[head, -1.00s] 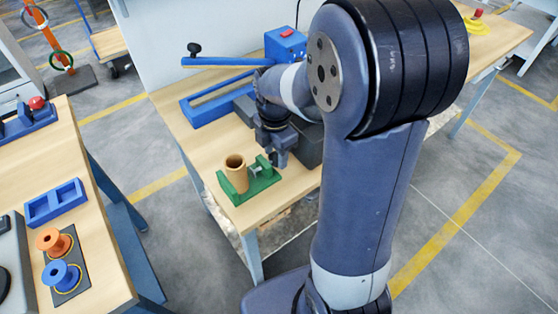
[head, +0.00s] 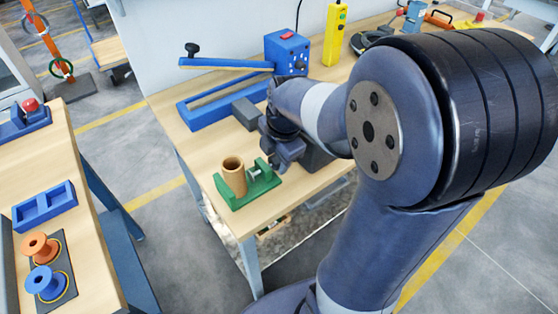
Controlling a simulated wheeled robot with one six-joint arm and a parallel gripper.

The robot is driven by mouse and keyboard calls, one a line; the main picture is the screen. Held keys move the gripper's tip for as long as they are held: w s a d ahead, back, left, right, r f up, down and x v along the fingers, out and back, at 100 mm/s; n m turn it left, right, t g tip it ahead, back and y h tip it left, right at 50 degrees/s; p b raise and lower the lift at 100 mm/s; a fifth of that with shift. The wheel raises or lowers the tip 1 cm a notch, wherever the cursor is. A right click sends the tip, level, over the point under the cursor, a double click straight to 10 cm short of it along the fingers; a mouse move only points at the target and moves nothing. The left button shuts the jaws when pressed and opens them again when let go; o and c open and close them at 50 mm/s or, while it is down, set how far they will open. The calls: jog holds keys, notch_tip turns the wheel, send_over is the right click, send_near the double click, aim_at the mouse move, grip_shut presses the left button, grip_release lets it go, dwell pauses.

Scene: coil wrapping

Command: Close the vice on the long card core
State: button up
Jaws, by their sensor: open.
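The long card core (head: 233,177) is a brown tube. It stands upright in the green vice (head: 247,193) near the front corner of the workbench. The vice's grey screw and moving jaw (head: 260,172) are right of the core; I cannot tell whether the jaw touches it. My gripper (head: 274,163) is open, pointing down just right of and behind the vice's screw end. Its fingers are small and partly hidden by my wrist, and I see nothing between them.
A blue sealer frame with a long lever (head: 228,64) and a grey block (head: 245,113) lie behind my wrist. A yellow device (head: 335,36) stands farther back. On the left table are a blue tray (head: 45,206), an orange spool (head: 39,250) and a blue spool (head: 46,284).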

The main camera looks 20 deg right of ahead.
jog(key=shift+f, duration=0.1)
jog(key=b, duration=0.1)
jog(key=t+b, duration=0.1)
jog(key=b, duration=0.1)
jog(key=shift+s+f, duration=0.15)
jog(key=shift+f, duration=0.15)
jog(key=shift+r+t+y+b, duration=0.1)
jog(key=shift+t+y+b, duration=0.3)
jog(key=shift+b, duration=0.5)
jog(key=shift+s+r, duration=0.1)
jog(key=shift+r, duration=0.15)
jog(key=shift+t, duration=0.3)
jog(key=b, duration=0.3)
jog(key=shift+d+f+t, duration=0.1)
jog(key=shift+f+t, duration=0.2)
jog(key=shift+f, duration=0.1)
jog(key=t+b, duration=0.1)
jog(key=b, duration=0.2)
jog(key=shift+s, duration=0.15)
jog(key=shift+r+y+b, duration=0.25)
jog(key=shift+y+b, duration=0.05)
jog(key=shift+c, duration=0.3)
